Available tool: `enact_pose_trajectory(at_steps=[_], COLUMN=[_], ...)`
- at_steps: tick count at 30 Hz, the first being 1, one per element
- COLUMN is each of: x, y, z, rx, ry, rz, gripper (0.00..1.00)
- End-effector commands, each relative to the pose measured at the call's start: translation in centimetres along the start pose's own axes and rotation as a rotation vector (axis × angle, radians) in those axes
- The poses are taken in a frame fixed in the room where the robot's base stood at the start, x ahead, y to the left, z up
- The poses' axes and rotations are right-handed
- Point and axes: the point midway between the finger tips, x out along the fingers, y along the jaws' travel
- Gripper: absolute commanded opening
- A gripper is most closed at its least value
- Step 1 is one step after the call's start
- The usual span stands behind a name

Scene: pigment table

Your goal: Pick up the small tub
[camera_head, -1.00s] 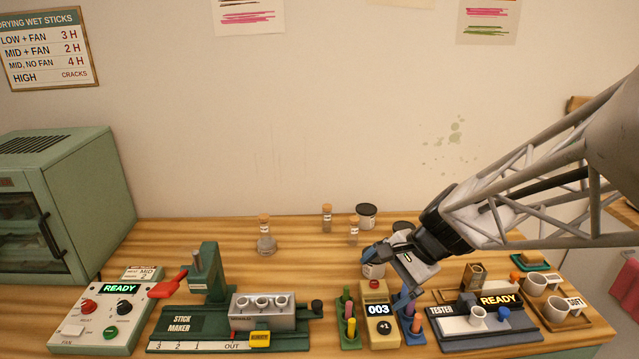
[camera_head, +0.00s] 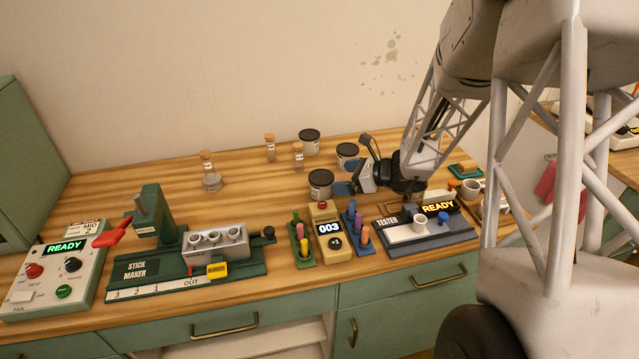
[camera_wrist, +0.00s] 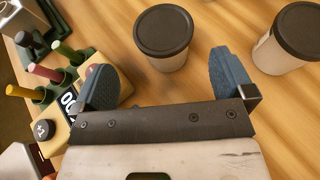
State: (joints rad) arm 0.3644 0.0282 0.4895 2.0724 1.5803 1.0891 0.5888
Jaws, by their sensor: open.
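Three grey-white tubs with dark lids stand on the wooden table: a front tub (camera_head: 320,186), a middle tub (camera_head: 347,157) and a back tub (camera_head: 309,141). I cannot tell which one is called small. My gripper (camera_head: 347,178) is low, just right of the front tub, with blue fingers spread and nothing between them. In the wrist view, the front tub (camera_wrist: 164,40) stands ahead of the open gripper (camera_wrist: 165,82), lined up with the gap. The middle tub (camera_wrist: 287,40) is beyond the right finger. Contact with the tubs cannot be made out.
A yellow counter (camera_head: 328,235) reading 003 stands in front of the front tub, between a green stick rack (camera_head: 302,247) and a blue stick rack (camera_head: 356,236). The tester (camera_head: 420,230) is right. Corked bottles (camera_head: 269,148) stand behind. The table left of the tubs is mostly clear.

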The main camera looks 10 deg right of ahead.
Motion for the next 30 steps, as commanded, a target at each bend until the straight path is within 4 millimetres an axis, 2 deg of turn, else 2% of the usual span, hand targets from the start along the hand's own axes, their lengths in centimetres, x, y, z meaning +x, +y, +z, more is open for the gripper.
enact_pose_trajectory(at_steps=[14, 24, 30], x=[0.2, 2.3, 2.7], y=[-0.5, -0.4, -0.5], z=[-0.4, -0.3, -0.3], rx=[0.023, 0.022, 0.022], ry=[-0.008, -0.008, -0.008], rz=[-0.013, -0.011, -0.013], gripper=[1.0, 1.0, 1.0])
